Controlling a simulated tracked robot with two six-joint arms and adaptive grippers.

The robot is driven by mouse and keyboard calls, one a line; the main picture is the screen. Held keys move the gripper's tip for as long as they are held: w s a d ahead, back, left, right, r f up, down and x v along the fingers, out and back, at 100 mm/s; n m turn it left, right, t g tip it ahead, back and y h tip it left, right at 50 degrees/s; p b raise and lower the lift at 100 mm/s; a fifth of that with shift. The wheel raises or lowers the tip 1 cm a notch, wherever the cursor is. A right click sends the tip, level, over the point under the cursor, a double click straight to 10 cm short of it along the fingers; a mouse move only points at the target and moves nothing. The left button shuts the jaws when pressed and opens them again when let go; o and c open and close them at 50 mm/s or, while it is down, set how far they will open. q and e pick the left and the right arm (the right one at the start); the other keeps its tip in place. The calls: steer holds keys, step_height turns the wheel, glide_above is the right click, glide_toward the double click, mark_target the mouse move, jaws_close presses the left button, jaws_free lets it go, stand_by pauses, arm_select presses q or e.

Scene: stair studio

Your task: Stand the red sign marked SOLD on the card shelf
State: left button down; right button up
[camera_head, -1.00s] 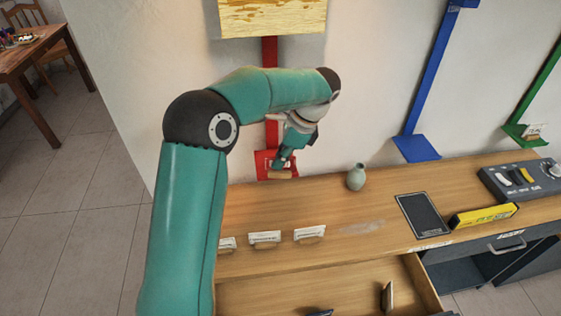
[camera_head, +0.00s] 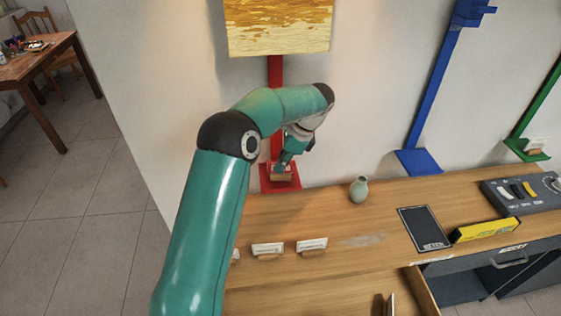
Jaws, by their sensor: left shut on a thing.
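My left gripper (camera_head: 283,166) is shut on a small card sign with a wooden base (camera_head: 281,178). The gripper hides most of the sign, and I cannot read any word on it. The base is over the small red shelf (camera_head: 292,187), which sits at the foot of a red strip on the wall. I cannot tell whether the base touches the shelf. My right gripper is not in view.
White cards on wooden bases (camera_head: 268,249) stand on the wooden counter (camera_head: 330,215). A green vase (camera_head: 359,189), dark tablet (camera_head: 423,228) and yellow box (camera_head: 485,230) are to the right. A blue shelf (camera_head: 418,162) and a green shelf (camera_head: 527,150) are on the wall.

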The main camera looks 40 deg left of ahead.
arm_select(q)
steer(key=shift+f, duration=0.35)
stand_by(0.3)
steer(key=c, duration=1.2)
jaws_free()
steer(key=shift+c, duration=0.2)
steer(key=v, duration=0.6)
steer(key=shift+w+d+r, duration=0.15)
steer(key=shift+r, duration=0.05)
steer(key=shift+w+d+r, duration=0.1)
steer(key=shift+r, duration=0.25)
